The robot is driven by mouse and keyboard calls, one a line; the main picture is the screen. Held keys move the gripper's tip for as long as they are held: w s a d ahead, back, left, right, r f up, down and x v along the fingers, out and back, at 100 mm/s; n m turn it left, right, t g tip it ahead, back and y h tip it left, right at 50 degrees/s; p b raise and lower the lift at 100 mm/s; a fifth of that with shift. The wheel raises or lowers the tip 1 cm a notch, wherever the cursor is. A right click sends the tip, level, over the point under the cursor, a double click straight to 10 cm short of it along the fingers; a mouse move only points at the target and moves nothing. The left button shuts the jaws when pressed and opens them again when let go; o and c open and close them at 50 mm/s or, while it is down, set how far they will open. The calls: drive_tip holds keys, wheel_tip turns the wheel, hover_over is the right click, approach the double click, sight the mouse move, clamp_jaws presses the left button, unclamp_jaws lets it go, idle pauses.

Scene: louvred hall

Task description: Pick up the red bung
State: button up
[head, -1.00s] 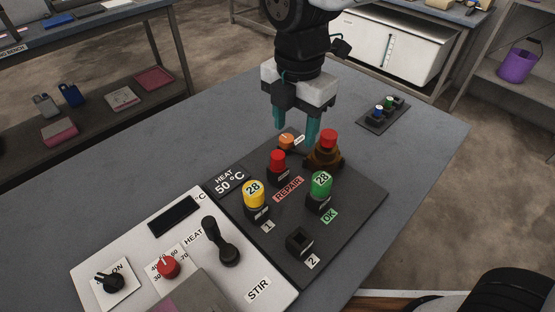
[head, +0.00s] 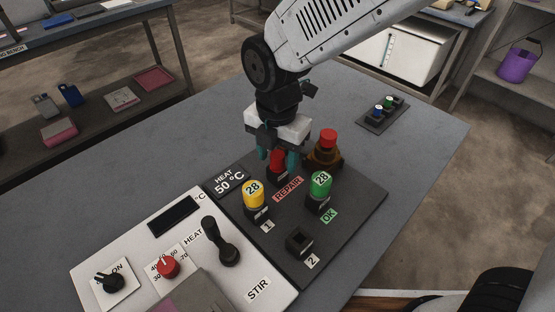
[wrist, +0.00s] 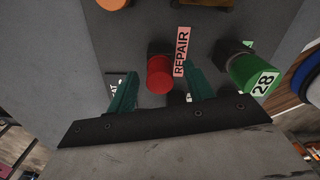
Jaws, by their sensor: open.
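A red bung (head: 277,160) sits upright in a dark holder beside the pink REPAIR label (head: 289,189). My gripper (head: 278,165) points down over it, open, with one teal finger on each side of the bung. In the wrist view, the red bung (wrist: 160,78) shows between the two spread fingers of my gripper (wrist: 162,75), with a visible gap to the right finger. Whether the left finger touches it cannot be told. A second red stopper (head: 328,138) tops a brown flask (head: 325,157) just to the right.
A yellow bung (head: 253,194) and a green bung (head: 321,185) stand in holders on the dark board (head: 345,215). An empty holder (head: 299,241) is in front. The white heater panel (head: 180,222) lies to the left.

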drive_tip(key=c, duration=1.1)
drive_tip(key=shift+o, duration=0.2)
drive_tip(key=shift+r, duration=0.15)
